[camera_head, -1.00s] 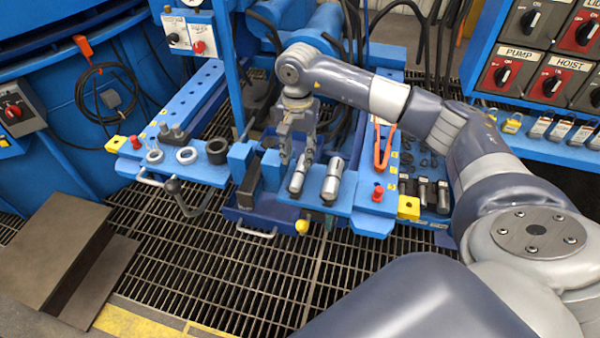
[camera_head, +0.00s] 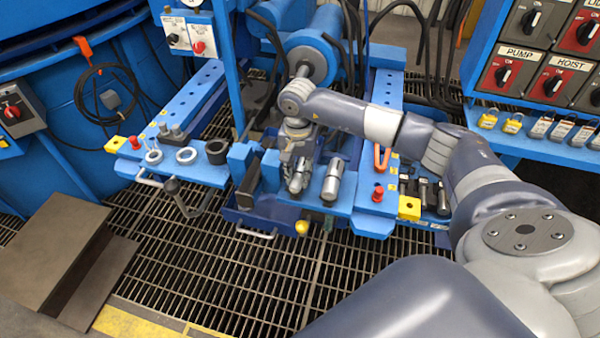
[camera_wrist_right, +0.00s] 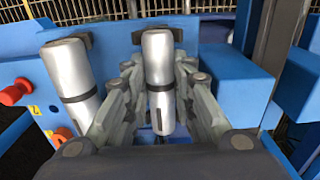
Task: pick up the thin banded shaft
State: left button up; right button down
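Two silver shafts lie side by side on the blue bench, each with a dark band. The narrower one, which looks like the thin banded shaft (camera_wrist_right: 157,70), lies between the fingers of my right gripper (camera_wrist_right: 158,75) in the wrist view. In the head view the gripper (camera_head: 298,180) is over this shaft (camera_head: 296,185) and partly hides it. The fingers are open on both sides of it, with small gaps showing. The other, wider banded shaft (camera_head: 332,180) lies to the right in the head view and to the left in the wrist view (camera_wrist_right: 70,70). My left gripper is not in view.
The bench (camera_head: 345,205) also carries a red knob (camera_head: 377,193), a yellow block (camera_head: 409,208) and several rings (camera_head: 187,155). A blue upright block (camera_wrist_right: 238,88) stands close beside the gripper in the wrist view. Floor grating (camera_head: 240,270) lies in front.

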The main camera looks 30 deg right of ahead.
aim_at(298, 173)
pick_arm(q)
jog(key=shift+s+f, duration=0.15)
jog(key=shift+s, duration=0.15)
pick_arm(e)
jog(key=shift+w+r, duration=0.1)
jog(key=shift+r, duration=0.05)
pick_arm(q)
jog(key=shift+s+a+f+p, duration=0.1)
jog(key=shift+s+f+p, duration=0.1)
jog(key=shift+s+f, duration=0.3)
jog(key=shift+s+a+f+p, duration=0.1)
jog(key=shift+s+f+p, duration=0.15)
jog(key=shift+f, duration=0.35)
pick_arm(e)
notch_tip(298, 173, up, 10)
pick_arm(q)
jog(key=shift+w+d, duration=0.1)
jog(key=shift+d, duration=0.05)
